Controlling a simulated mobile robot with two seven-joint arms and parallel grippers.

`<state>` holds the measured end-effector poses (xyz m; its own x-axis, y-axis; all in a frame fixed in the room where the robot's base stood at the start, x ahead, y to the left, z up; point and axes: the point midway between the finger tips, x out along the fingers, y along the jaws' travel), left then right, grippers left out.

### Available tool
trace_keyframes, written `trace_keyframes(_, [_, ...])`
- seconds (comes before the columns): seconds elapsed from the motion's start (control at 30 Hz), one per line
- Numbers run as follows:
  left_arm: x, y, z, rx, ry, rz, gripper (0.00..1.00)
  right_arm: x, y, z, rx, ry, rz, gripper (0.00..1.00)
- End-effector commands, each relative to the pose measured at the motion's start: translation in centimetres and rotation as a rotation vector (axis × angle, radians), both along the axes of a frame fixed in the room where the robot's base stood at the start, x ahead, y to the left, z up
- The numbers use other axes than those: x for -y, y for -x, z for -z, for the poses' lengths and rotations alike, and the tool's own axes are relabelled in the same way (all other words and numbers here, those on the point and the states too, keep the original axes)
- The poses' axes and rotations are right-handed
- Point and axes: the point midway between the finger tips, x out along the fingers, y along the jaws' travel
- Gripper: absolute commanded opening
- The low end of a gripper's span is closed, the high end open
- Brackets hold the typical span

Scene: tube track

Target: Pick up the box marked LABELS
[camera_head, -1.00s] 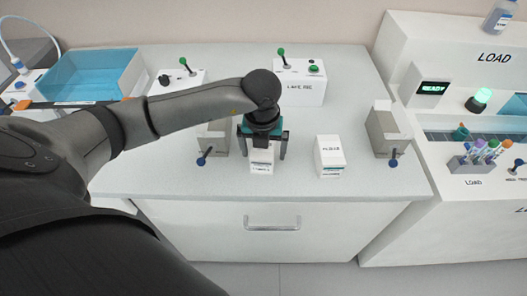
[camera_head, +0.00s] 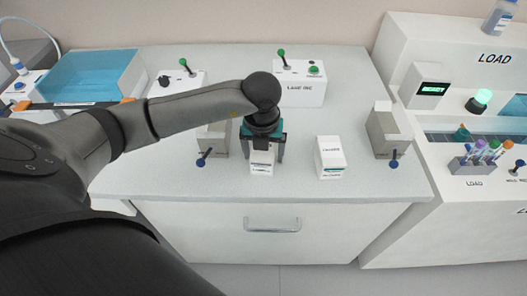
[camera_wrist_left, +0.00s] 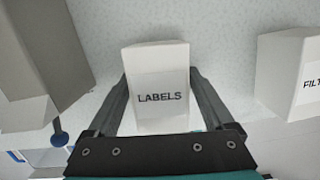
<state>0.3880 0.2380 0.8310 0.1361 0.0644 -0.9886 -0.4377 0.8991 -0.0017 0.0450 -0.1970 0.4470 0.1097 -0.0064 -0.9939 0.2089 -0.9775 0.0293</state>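The white box marked LABELS (camera_head: 262,158) stands upright near the front of the white counter. In the left wrist view the box (camera_wrist_left: 160,110) shows its printed name, upright between my fingers. My left gripper (camera_head: 264,153) points down over it, one finger on each side. In the left wrist view both fingers of the gripper (camera_wrist_left: 157,78) lie against the sides of the box, with no clear gap. I cannot tell whether the box's base is off the counter. My right gripper is not in view.
A similar white box (camera_head: 330,157), whose label starts FILT in the wrist view (camera_wrist_left: 292,78), stands to the right. Grey brackets with blue-knobbed levers flank the boxes, left (camera_head: 213,140) and right (camera_head: 386,133). A switch box (camera_head: 302,92) stands behind. The counter's front edge is close.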

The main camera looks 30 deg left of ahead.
Motion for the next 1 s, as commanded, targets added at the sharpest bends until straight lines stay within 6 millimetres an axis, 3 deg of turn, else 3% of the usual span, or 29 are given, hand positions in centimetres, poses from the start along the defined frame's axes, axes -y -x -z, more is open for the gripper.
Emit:
trace_keyframes(0.07, [0.0, 0.0, 0.0, 0.0, 0.0, 0.0, 0.76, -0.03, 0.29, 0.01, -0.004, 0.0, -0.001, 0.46])
trace_keyframes(0.63, [-0.01, 0.0, 0.0, 0.0, 0.0, 0.0, 0.13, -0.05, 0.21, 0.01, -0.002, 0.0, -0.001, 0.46])
trace_keyframes(1.0, [0.0, -0.01, -0.48, 0.0, 0.0, 0.0, 0.13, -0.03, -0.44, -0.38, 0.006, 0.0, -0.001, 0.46])
